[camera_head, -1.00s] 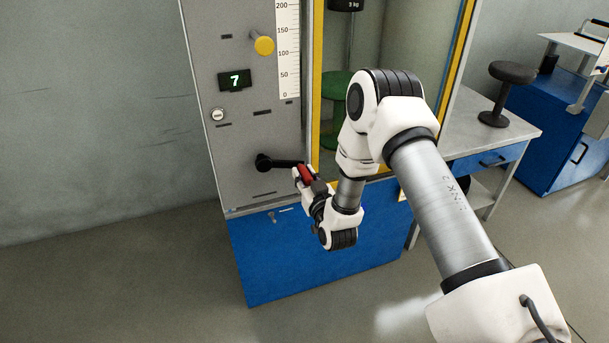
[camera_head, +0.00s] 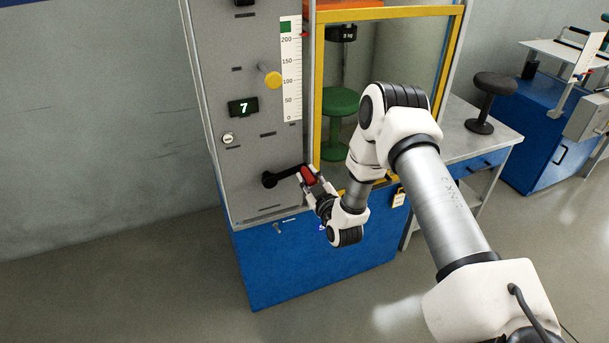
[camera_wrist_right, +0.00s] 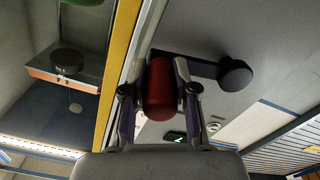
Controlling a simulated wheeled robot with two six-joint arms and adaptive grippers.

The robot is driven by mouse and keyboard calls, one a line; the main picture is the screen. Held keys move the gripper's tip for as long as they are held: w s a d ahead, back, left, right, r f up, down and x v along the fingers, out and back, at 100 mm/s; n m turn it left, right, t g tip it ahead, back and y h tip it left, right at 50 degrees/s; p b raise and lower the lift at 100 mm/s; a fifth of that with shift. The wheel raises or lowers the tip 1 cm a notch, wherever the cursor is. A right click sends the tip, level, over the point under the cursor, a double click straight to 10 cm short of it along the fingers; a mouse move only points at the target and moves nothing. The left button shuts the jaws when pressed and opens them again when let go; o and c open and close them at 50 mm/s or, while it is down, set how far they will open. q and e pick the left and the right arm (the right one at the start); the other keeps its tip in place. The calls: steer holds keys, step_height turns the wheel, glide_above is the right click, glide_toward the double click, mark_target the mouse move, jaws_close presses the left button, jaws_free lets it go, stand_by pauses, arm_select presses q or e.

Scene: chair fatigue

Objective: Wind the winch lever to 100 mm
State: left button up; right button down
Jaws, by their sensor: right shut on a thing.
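The winch lever (camera_head: 286,176) is a black crank arm on the grey front panel, pointing right and slightly up from its hub. Its red grip (camera_head: 308,175) is at the outer end. My right gripper (camera_head: 307,177) is shut on the red grip. In the right wrist view the red grip (camera_wrist_right: 161,88) stands between the two fingers, with the black arm and hub (camera_wrist_right: 234,74) to its right. The height scale (camera_head: 291,70) reads from 0 to above 200, with a green mark near its top. The display (camera_head: 243,107) shows 7. My left gripper is not in view.
A yellow knob (camera_head: 273,80) sticks out of the panel above the display. A yellow-framed window (camera_head: 390,14) right of the panel shows a green stool-like form (camera_head: 340,103) and a 3 kg weight (camera_head: 342,33). A side table (camera_head: 487,142) with a black stool-shaped object stands to the right.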

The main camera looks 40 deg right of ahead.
steer(key=w+a+r+n+p, duration=0.2)
steer(key=a+r+n+p, duration=0.65)
steer(key=n+p, duration=0.4)
steer(key=w+a+f+n+b, duration=0.1)
steer(key=a+f+n+b, duration=0.1)
steer(key=a+n+b, duration=0.2)
steer(key=w+a+f+n+b, duration=0.1)
steer(key=a+n, duration=0.4)
steer(key=n, duration=0.5)
steer(key=shift+w+a+f+n+b, duration=0.15)
steer(key=shift+f+n+b, duration=0.2)
steer(key=shift+f+b, duration=0.75)
steer(key=shift+r+b, duration=0.3)
steer(key=shift+r, duration=0.05)
